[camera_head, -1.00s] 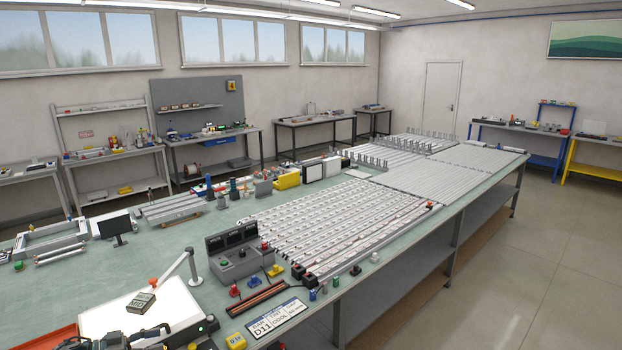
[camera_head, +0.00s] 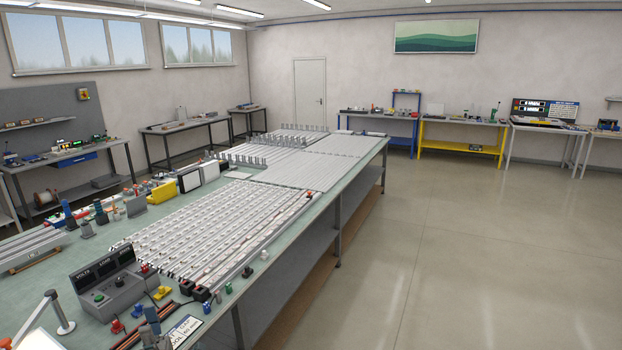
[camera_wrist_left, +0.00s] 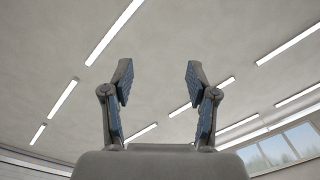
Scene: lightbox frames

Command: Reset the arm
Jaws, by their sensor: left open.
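My left gripper shows in the left wrist view (camera_wrist_left: 159,82) with its two blue-padded fingers spread apart and nothing between them. It points up toward the ceiling lights. In the head view its fingers (camera_head: 155,327) show small at the bottom edge, in front of the near end of the long workbench (camera_head: 225,312). The rest of the left arm is out of the frame. My right gripper is in neither view.
The bench carries long rows of metal rails (camera_head: 215,225), a grey meter box (camera_head: 108,282) and a yellow block (camera_head: 161,191). The floor (camera_head: 450,250) to the right is clear. Side tables, including a yellow one (camera_head: 460,135), stand along the walls.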

